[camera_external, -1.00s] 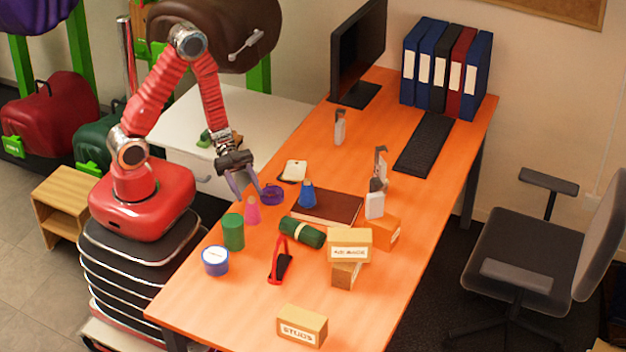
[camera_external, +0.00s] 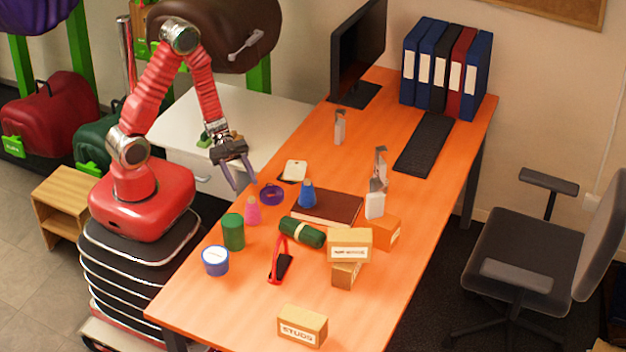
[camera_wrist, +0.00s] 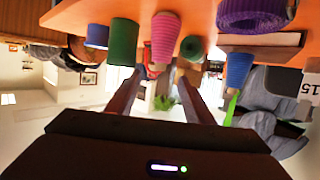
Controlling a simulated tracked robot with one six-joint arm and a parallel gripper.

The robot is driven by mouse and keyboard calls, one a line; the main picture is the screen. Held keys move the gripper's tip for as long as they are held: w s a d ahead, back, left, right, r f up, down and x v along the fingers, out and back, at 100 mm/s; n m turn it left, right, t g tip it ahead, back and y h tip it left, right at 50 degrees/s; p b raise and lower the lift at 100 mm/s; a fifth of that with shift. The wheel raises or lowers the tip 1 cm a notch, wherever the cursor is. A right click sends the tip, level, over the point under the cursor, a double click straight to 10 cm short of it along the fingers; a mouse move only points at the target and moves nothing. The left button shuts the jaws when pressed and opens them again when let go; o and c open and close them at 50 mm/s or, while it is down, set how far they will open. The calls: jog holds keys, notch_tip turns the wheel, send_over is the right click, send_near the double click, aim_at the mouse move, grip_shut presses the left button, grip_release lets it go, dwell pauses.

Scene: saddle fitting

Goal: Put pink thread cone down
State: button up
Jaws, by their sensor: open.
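The pink thread cone (camera_external: 253,212) stands upright on the orange desk, near its left edge, between the green cylinder and the purple ring. It also shows in the wrist view (camera_wrist: 165,38), where the picture is upside down. My gripper (camera_external: 246,184) is open and empty, above and behind the cone in the external view, apart from it. In the wrist view its two fingers (camera_wrist: 158,82) are spread with nothing between them that they touch.
Near the cone are a green cylinder (camera_external: 233,232), a purple ring (camera_external: 271,194), a blue cone (camera_external: 307,194) by a brown book (camera_external: 335,207), and a dark green roll (camera_external: 301,233). A blue tub (camera_external: 215,261) stands left. The desk's front right (camera_external: 375,300) is clear.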

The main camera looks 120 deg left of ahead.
jog(key=w+a+r+y, duration=0.1)
jog(key=w+a+y, duration=0.3)
jog(key=w, duration=0.2)
jog(key=w+a+r+n+g+y, duration=0.15)
jog(key=w+r+n+y, duration=0.3)
jog(key=r+y, duration=0.65)
jog(key=s+d+r+n+g+h, duration=0.1)
jog(key=s+d+r+g+h, duration=0.1)
jog(key=s+d, duration=0.6)
jog(key=s+d+r+n+g+h, duration=0.2)
jog(key=s+d+r, duration=0.4)
jog(key=d, duration=0.8)
jog(key=s+h, duration=0.1)
jog(key=s, duration=0.1)
jog(key=shift+s+r+h, duration=0.3)
jog(key=shift+r+h, duration=0.1)
